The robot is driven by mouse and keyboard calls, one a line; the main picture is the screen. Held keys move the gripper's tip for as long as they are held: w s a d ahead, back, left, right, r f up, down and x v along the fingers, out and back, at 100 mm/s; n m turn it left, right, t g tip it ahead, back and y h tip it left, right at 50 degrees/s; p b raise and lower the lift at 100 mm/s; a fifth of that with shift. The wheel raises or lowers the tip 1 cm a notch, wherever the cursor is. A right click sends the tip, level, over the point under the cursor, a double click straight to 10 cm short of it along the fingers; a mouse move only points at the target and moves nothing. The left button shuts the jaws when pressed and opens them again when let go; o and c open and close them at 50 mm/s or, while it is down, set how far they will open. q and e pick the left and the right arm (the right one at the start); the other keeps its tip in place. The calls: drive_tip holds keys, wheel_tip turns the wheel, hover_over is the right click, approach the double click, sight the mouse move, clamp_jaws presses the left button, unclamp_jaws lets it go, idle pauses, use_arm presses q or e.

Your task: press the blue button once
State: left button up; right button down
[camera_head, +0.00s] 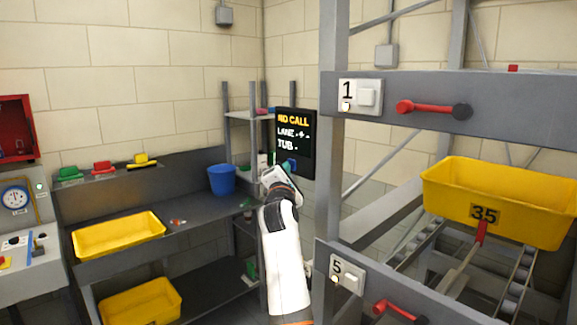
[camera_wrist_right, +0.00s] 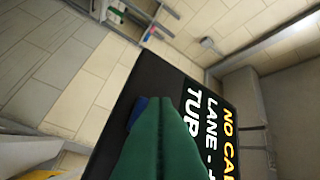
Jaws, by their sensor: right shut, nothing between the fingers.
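The blue button (camera_head: 291,163) is on the lower part of a black display panel (camera_head: 306,140) that reads "NO CALL", "LANE" and "TUB". My right arm reaches up to the panel. My right gripper (camera_head: 285,166) is at the button, its green fingers shut and empty. In the right wrist view the shut fingers (camera_wrist_right: 160,103) point at the panel and cover part of the blue button (camera_wrist_right: 137,108), which shows just left of the tips. I cannot tell whether the tips touch it. My left gripper is not in view.
A grey rack with numbered plates (camera_head: 360,97) and red handles stands right of my arm, with a yellow tub (camera_head: 505,200) marked 35 on its rollers. A dark bench (camera_head: 195,205) on the left holds a blue bucket (camera_head: 222,180) and a yellow tub (camera_head: 118,234).

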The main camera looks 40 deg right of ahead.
idle(0.4)
drive_tip(key=shift+s+a, duration=0.1)
drive_tip(key=shift+a, duration=0.75)
drive_tip(key=shift+s+a, duration=0.15)
drive_tip(key=shift+a, duration=2.3)
drive_tip(key=shift+f, duration=0.1)
